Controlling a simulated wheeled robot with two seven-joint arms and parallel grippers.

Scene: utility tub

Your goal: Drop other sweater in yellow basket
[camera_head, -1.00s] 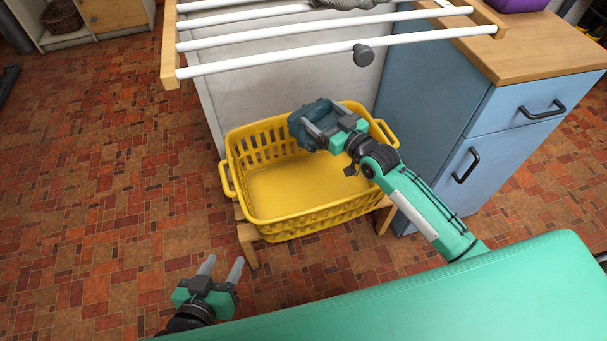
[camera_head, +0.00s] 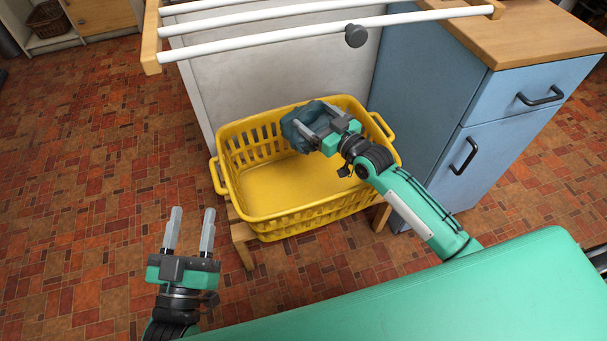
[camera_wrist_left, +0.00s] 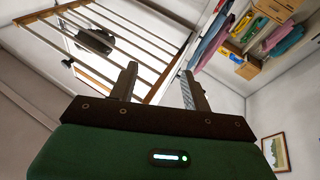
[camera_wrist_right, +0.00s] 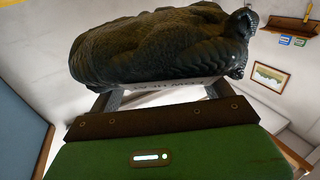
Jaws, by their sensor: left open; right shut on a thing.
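A bundled dark blue sweater (camera_head: 298,124) is between the fingers of my right gripper (camera_head: 316,123), which is shut on it. They are over the back right part of the yellow basket (camera_head: 300,219); whether the sweater touches the basket is unclear. The sweater fills the top of the right wrist view (camera_wrist_right: 160,45), bunched and dark. The visible basket floor is bare; part is hidden by my right arm. My left gripper (camera_head: 192,215) is open and empty, left of and in front of the basket. A dark garment (camera_wrist_left: 95,40) hangs on the rack in the left wrist view.
A drying rack with white bars (camera_head: 270,40) stands behind the basket. A blue cabinet (camera_head: 425,110) with a wooden top is to the right. The basket rests on a low wooden stand (camera_head: 243,240). Tiled floor (camera_head: 90,170) at left is clear.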

